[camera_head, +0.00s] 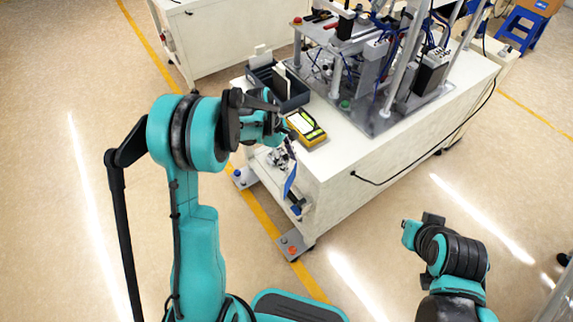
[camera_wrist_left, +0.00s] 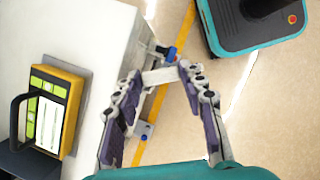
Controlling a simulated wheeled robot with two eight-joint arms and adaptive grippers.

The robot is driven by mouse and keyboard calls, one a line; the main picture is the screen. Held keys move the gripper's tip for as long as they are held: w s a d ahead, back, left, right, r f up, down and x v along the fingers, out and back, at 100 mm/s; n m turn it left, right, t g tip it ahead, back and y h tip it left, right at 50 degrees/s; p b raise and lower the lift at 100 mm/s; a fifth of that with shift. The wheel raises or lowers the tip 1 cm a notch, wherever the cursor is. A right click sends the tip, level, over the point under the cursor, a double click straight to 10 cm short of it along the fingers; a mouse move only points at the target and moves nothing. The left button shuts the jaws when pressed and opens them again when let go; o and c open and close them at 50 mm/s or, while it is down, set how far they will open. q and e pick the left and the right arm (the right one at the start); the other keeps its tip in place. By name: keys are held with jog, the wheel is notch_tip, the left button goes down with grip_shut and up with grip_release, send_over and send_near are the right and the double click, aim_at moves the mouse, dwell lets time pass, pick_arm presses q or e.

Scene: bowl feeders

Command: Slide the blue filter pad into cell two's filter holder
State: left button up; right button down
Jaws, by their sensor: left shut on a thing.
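The blue filter pad (camera_head: 290,180) hangs tilted beside the end wall of the white bench in the head view. My left gripper (camera_head: 287,150) is shut on its upper end. In the left wrist view the gripper's fingers (camera_wrist_left: 160,76) come together on a pale thin strip, which looks like the pad seen edge-on. A small black and blue fitting (camera_head: 297,204) on the bench's end wall, just below the pad, may be the filter holder. I cannot tell whether the pad touches it.
The white bench (camera_head: 375,190) carries a yellow meter (camera_head: 306,128), a dark tray (camera_head: 292,97) and machinery on a metal plate. A black cable hangs down its front. Bench feet (camera_head: 292,247) stick out at floor level. The floor in front is clear.

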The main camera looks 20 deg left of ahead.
pick_arm(q)
jog(key=w+f+n+t+y+b, duration=0.1)
jog(key=w+f+n+t+b, duration=0.3)
jog(key=f+n+b, duration=0.3)
jog(key=shift+w+a+f+n+b, duration=0.3)
jog(key=shift+w+f+n, duration=0.2)
jog(key=shift+f+n, duration=2.3)
jog(key=shift+f+m, duration=0.4)
jog(key=shift+w+d, duration=0.2)
jog(key=shift+s+a+f+b, duration=0.1)
jog(key=shift+f+b, duration=0.1)
jog(key=shift+b, duration=0.3)
jog(key=shift+f, duration=0.1)
